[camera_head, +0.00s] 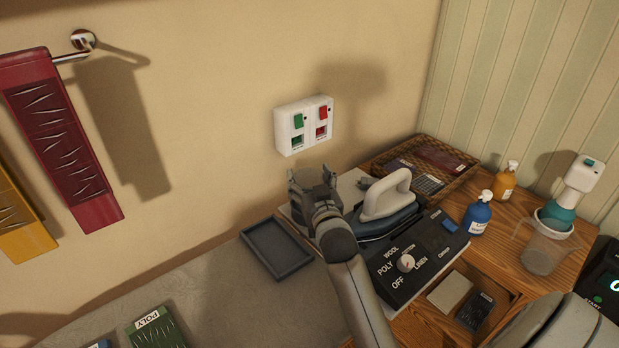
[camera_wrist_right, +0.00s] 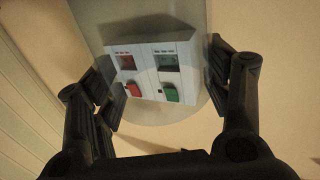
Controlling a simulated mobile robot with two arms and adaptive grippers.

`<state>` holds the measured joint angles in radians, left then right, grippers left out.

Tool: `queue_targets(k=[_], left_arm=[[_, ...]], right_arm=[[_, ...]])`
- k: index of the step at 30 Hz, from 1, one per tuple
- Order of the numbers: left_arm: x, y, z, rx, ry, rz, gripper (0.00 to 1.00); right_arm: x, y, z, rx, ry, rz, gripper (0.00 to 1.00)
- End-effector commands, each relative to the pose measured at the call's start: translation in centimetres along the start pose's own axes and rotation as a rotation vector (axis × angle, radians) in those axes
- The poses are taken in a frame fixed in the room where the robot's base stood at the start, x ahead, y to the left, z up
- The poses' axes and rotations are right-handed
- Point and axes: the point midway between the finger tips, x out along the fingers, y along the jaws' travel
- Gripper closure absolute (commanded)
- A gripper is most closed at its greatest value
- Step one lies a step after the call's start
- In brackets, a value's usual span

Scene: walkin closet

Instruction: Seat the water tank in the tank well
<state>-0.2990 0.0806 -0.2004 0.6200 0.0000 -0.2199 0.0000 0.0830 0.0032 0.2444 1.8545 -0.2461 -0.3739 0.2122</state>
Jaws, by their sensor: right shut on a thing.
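My right gripper (camera_head: 314,190) is shut on the water tank (camera_head: 301,181), a see-through greyish vessel mostly hidden by the fingers in the head view. In the right wrist view the tank (camera_wrist_right: 125,22) shows as a clear body between the two black fingers (camera_wrist_right: 165,95), with the wall box visible through it. The gripper is at the left end of the ironing station (camera_head: 387,270), beside the white-handled iron (camera_head: 386,203). I cannot make out the tank well for sure; the arm and gripper cover part of the station. My left gripper is not in view.
A dark shallow tray (camera_head: 275,262) lies left of the station. A white switch box (camera_head: 304,125) is on the wall behind. A wicker basket (camera_head: 462,170), blue bottle (camera_head: 478,216), orange bottle (camera_head: 504,183) and clear jug (camera_head: 541,254) stand to the right.

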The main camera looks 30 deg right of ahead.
Motion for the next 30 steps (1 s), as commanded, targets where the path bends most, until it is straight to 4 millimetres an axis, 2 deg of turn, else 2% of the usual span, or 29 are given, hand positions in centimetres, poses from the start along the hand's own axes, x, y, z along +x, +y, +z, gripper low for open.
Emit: queue_targets(k=[22, 23, 28, 30], left_arm=[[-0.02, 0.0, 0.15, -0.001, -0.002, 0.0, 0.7], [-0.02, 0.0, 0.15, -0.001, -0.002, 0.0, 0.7], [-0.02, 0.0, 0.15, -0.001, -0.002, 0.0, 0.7], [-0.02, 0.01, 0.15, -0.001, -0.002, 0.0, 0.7]], right_arm=[[0.0, -0.02, 0.16, 0.001, 0.002, 0.0, 0.74], [0.0, -0.02, 0.16, 0.001, 0.002, 0.0, 0.26], [0.0, -0.02, 0.18, 0.001, 0.001, 0.0, 0.04], [0.0, -0.02, 0.2, 0.001, 0.001, 0.0, 0.04]])
